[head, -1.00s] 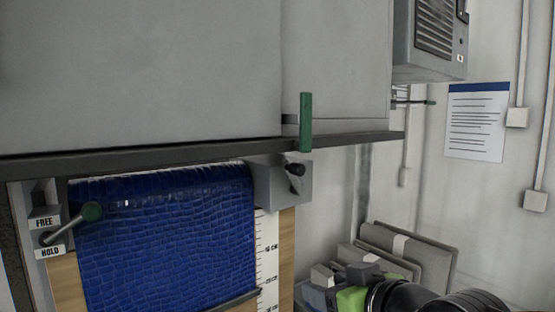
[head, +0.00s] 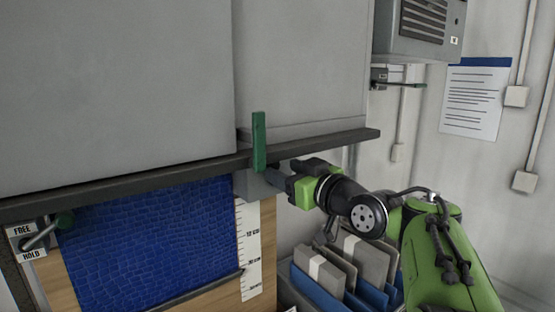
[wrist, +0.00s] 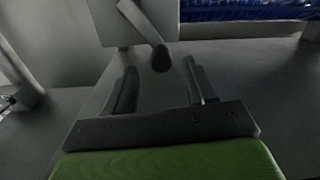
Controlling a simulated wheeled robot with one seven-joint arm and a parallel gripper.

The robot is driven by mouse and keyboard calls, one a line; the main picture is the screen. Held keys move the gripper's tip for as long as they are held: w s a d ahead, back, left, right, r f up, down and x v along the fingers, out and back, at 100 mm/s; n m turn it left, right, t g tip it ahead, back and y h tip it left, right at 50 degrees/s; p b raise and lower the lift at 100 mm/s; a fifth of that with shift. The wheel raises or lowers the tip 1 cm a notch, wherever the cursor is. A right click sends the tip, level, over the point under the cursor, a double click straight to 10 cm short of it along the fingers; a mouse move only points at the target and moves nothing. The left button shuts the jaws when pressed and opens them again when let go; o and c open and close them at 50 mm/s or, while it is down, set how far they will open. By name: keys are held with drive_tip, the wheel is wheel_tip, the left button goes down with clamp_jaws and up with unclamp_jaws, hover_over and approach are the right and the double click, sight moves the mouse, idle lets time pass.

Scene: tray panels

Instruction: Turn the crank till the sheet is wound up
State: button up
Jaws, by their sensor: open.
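The blue sheet (head: 150,245) hangs under the dark ledge in the head view, its lower bar beside the white scale (head: 250,250). The grey crank housing (head: 250,185) is at the sheet's upper right. The crank (wrist: 145,25), a short arm with a dark knob (wrist: 160,59), shows in the wrist view; my gripper hides it in the head view. My gripper (head: 277,177) is open at the housing. In the wrist view its fingers (wrist: 160,68) stand either side of the knob's line, with the knob about at the fingertips. I cannot tell whether they touch.
A lever (head: 42,235) with a green knob stands by FREE and HOLD labels at the left. A green upright handle (head: 259,142) sticks out at the ledge (head: 190,178) above the housing. A bin of folders (head: 345,270) stands below my arm. A wall unit (head: 418,30) is upper right.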

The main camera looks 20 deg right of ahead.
sight(276, 167)
drive_tip(key=w, duration=0.2)
drive_tip(key=shift+w+a+r+p, duration=0.15)
drive_tip(key=shift+w+a+p, duration=0.2)
drive_tip(key=shift+w+a, duration=0.05)
drive_tip(key=shift+w, duration=0.4)
drive_tip(key=shift+s, duration=0.1)
drive_tip(key=shift+c, duration=0.2)
clamp_jaws()
